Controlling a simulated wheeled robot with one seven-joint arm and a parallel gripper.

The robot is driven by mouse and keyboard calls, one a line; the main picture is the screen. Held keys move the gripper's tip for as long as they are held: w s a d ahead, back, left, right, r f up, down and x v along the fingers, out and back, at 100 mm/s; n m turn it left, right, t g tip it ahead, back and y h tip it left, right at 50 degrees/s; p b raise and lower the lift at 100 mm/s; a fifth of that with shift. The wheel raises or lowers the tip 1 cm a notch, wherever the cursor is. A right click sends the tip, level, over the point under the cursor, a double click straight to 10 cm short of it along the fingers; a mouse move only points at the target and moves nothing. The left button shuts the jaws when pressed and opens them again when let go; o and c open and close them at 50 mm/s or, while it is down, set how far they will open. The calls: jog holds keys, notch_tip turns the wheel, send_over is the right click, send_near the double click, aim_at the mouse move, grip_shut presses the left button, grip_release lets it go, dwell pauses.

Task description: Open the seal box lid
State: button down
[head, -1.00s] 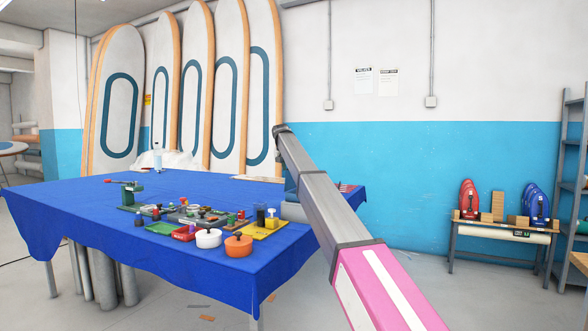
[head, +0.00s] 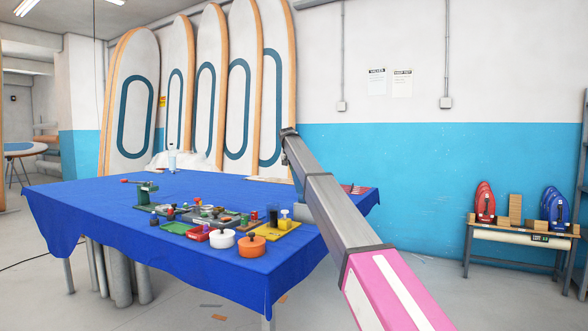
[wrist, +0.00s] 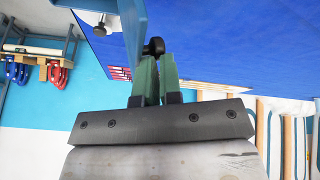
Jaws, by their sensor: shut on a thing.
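In the wrist view, the green fingers of my gripper (wrist: 158,62) are close together around a round black knob (wrist: 154,46). The knob is beside a blue-grey panel (wrist: 134,22), which looks like the seal box lid. How far the lid is open cannot be told from this view. In the head view, a pale grey-blue box (head: 303,212) stands at the right end of the blue-covered table (head: 110,205), mostly hidden behind my arm.
A white pot (head: 222,239) and an orange pot (head: 252,246) stand near the table's front edge. A yellow tray (head: 276,229) and several small tools lie nearby. Tall boards (head: 205,95) lean on the wall behind. The table's left part is mostly clear.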

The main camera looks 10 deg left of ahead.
aim_at(294, 175)
jog(key=f, duration=0.1)
jog(key=s+f, duration=0.1)
jog(key=f, duration=0.1)
jog(key=shift+s+f+g, duration=0.2)
jog(key=shift+s+g, duration=0.05)
jog(key=shift+g, duration=0.15)
jog(key=c, duration=0.9)
grip_release()
jog(key=shift+a, duration=0.2)
jog(key=shift+c, duration=0.2)
jog(key=shift+d, duration=0.15)
jog(key=shift+w+d, duration=0.1)
jog(key=shift+d, duration=0.2)
jog(key=w+v, duration=0.1)
jog(key=v, duration=1.2)
jog(key=shift+a+r+t, duration=0.4)
jog(key=shift+a+r, duration=0.05)
jog(key=shift+r, duration=0.05)
